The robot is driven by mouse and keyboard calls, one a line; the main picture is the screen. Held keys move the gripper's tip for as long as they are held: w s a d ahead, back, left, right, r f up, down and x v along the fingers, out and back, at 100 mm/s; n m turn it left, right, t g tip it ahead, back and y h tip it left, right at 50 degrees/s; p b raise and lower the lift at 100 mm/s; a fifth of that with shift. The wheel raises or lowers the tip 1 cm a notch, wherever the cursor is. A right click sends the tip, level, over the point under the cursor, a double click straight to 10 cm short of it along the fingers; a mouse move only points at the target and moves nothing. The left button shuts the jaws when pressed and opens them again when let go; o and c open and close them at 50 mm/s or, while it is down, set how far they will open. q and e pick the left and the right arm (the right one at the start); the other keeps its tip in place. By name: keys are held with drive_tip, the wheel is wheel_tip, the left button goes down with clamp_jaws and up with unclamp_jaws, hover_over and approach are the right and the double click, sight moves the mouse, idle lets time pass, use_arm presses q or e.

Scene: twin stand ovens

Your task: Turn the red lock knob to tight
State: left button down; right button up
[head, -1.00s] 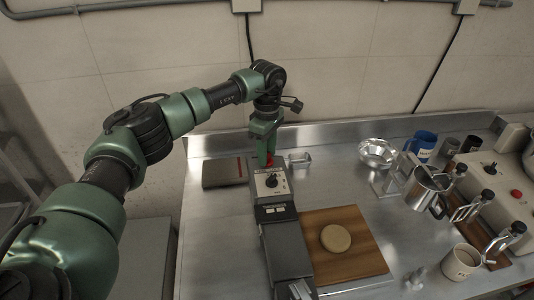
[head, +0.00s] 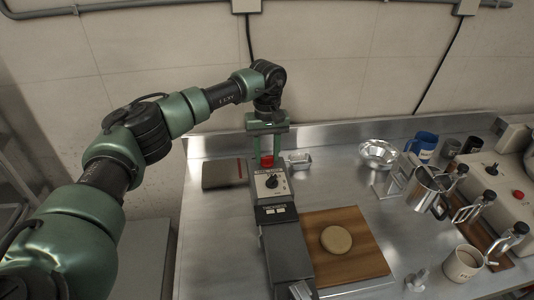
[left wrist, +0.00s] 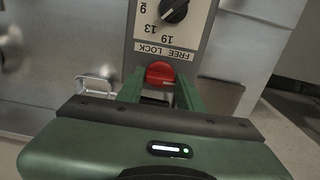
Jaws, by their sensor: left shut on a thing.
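The red lock knob (head: 267,162) sits at the far end of a long grey device (head: 284,245) on the steel counter. In the left wrist view the red knob (left wrist: 160,73) shows between two green fingers, below an upside-down label reading FREE LOCK (left wrist: 165,50). My left gripper (head: 267,158) points down at the knob and is shut on it, one finger on each side. It also shows in the left wrist view (left wrist: 160,90). The fingers hide the knob's sides. My right gripper is not in view.
A black dial (head: 272,182) is on the device's panel near the knob. A small metal bracket (head: 299,162) stands just right of it, and a flat grey box (head: 222,174) lies left.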

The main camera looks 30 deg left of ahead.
use_arm(q)
drive_tip(key=shift+r+m, duration=0.1)
drive_tip(key=shift+m, duration=0.8)
drive_tip(key=c, duration=0.9)
unclamp_jaws()
wheel_tip(320, 180, up, 8)
drive_tip(key=shift+f+b, duration=0.1)
drive_tip(key=shift+b, duration=0.5)
